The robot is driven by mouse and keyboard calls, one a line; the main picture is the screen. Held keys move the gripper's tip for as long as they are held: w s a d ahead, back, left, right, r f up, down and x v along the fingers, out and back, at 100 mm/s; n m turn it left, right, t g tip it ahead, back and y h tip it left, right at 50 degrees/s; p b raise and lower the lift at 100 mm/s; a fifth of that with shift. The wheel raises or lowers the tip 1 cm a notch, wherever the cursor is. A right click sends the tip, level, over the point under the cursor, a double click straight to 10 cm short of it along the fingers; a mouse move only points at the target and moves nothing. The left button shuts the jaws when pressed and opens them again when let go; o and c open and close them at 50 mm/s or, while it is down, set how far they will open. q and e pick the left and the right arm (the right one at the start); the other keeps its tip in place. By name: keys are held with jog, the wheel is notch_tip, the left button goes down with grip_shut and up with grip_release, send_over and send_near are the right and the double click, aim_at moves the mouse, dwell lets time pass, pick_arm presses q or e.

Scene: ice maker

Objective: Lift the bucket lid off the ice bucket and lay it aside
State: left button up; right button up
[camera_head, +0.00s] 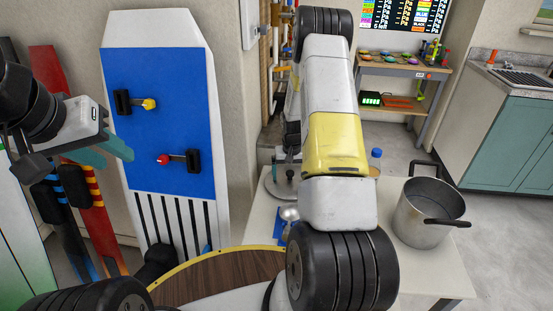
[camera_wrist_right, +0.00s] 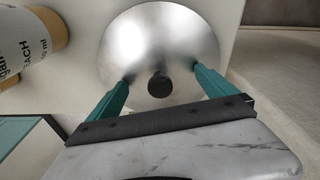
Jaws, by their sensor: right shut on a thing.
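The bucket lid, a shiny round steel disc with a black knob, fills the middle of the right wrist view (camera_wrist_right: 160,38). My right gripper (camera_wrist_right: 161,75) has its teal fingers on either side of the knob, shut on the lid. In the head view my right arm hides most of this; a grey curved edge of the lid (camera_head: 273,187) shows left of the arm. I cannot tell whether the lid touches the table. The steel ice bucket (camera_head: 425,222) with black handles stands uncovered at the right. My left gripper (camera_head: 122,155) is open and empty at the left.
The bucket stands on a white table (camera_head: 400,272). A blue-capped bottle (camera_head: 376,155) stands behind my right arm; a labelled container (camera_wrist_right: 30,45) is beside the lid in the wrist view. A blue board (camera_head: 165,90) with levers is near my left gripper.

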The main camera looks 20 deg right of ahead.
jog(key=shift+f, duration=0.3)
jog(key=o, duration=1.2)
jog(key=shift+c, duration=0.2)
jog(key=shift+r, duration=0.1)
jog(key=r, duration=0.5)
jog(key=s+r, duration=0.1)
jog(key=r, duration=0.1)
jog(key=shift+a+r, duration=0.15)
jog(key=shift+r, duration=0.1)
